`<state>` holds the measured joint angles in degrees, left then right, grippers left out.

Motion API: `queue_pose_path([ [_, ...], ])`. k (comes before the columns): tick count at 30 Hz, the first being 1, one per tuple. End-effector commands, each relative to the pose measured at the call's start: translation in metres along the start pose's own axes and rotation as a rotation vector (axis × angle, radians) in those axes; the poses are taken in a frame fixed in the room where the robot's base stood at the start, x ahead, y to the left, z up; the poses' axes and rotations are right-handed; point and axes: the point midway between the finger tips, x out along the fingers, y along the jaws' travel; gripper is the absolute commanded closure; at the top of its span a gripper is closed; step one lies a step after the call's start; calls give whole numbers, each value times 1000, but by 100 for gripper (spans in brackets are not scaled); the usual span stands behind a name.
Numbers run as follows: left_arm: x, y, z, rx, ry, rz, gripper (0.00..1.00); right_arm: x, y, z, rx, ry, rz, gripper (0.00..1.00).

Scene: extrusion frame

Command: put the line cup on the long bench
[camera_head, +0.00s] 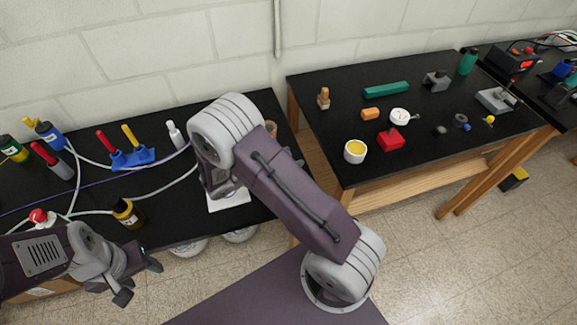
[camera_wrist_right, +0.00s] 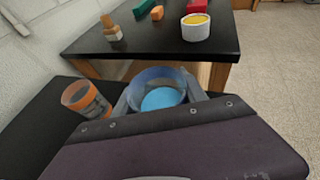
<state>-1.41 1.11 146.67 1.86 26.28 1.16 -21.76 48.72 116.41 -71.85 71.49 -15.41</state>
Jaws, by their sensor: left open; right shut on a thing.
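A cup with a blue inside (camera_wrist_right: 160,88) is between the fingers of my right gripper (camera_wrist_right: 158,98) in the right wrist view. It looks roughly upright, and I take it for the line cup; the gripper is shut on it. In the head view my right arm hides the cup and most of that gripper. The near black bench (camera_head: 165,225) is at the left, under the right gripper. A second black-topped bench (camera_head: 330,85) stands to its right; which is the long one I cannot tell. My left gripper (camera_head: 138,281) is open and empty at the near bench's front edge.
A white cup with yellow inside (camera_head: 355,151), a red block (camera_head: 391,139) and other small items are on the second bench. Cables, screwdrivers and a dark bottle (camera_head: 127,213) crowd the near bench.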

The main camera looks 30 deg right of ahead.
Motion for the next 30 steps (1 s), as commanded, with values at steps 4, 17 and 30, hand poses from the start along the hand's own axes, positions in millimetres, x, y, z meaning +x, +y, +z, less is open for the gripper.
queue_pose_path([
  [4,0,0,0,0,0,0,46,3,1,-6,-2,-1,-1,90],
  [17,1,0,0,0,0,0,46,15,1,-37,1,0,0,90],
  [30,3,0,0,0,0,0,46,17,1,-40,1,0,0,29],
])
